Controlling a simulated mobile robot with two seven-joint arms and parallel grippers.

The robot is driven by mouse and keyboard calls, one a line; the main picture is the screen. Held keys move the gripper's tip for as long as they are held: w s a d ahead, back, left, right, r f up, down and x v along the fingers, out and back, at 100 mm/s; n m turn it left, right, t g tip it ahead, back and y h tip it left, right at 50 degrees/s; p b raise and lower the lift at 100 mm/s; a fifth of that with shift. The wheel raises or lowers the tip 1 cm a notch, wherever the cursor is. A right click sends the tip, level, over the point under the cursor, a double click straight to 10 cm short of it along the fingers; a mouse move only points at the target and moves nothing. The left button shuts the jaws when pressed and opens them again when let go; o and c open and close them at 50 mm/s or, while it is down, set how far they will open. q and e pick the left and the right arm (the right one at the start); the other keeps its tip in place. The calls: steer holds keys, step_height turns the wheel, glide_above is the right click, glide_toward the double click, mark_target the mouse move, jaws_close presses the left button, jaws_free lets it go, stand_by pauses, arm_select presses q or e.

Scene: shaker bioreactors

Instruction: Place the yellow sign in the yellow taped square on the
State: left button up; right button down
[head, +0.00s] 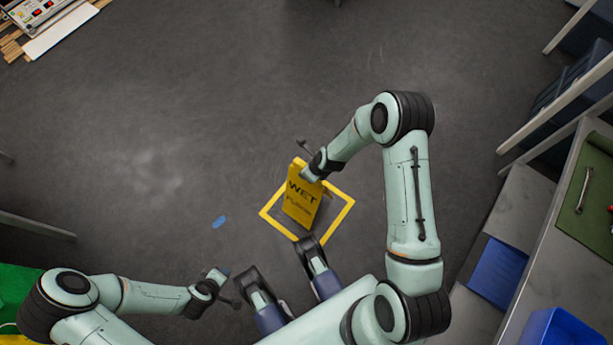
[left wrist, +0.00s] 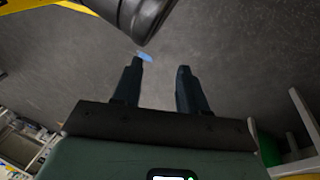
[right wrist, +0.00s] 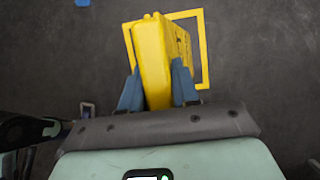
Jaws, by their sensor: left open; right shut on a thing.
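The yellow sign (head: 301,200) with "WET" on its face is upright in the head view, over the yellow taped square (head: 343,217) on the dark floor. My right gripper (head: 309,174) is shut on the sign's top edge. In the right wrist view the sign (right wrist: 152,60) sits between the two fingers (right wrist: 158,88), and the taped square (right wrist: 203,50) shows behind it. I cannot tell whether the sign's base touches the floor. My left gripper (head: 228,288) is open and empty at the lower left, and its spread fingers (left wrist: 158,80) show in the left wrist view.
A small blue piece (head: 218,222) lies on the floor left of the square. Equipment (head: 38,12) is at the top left. The floor on the left is mostly clear.

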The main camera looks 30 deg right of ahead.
mark_target(308, 189)
arm_select(q)
steer(key=shift+g, duration=0.7)
steer(key=shift+s+a+f+b, duration=0.15)
steer(key=shift+s+f+b, duration=0.25)
steer(key=shift+s+f, duration=0.5)
steer(key=shift+s+a+f+b, duration=0.15)
steer(key=shift+s+f+b, duration=0.25)
steer(key=shift+s+f, duration=0.5)
arm_select(e)
steer(key=shift+f, duration=2.95)
arm_select(q)
steer(key=shift+s, duration=0.2)
arm_select(e)
steer(key=shift+f, duration=0.15)
steer(key=c, duration=0.8)
jaws_free()
steer(key=shift+c, duration=0.2)
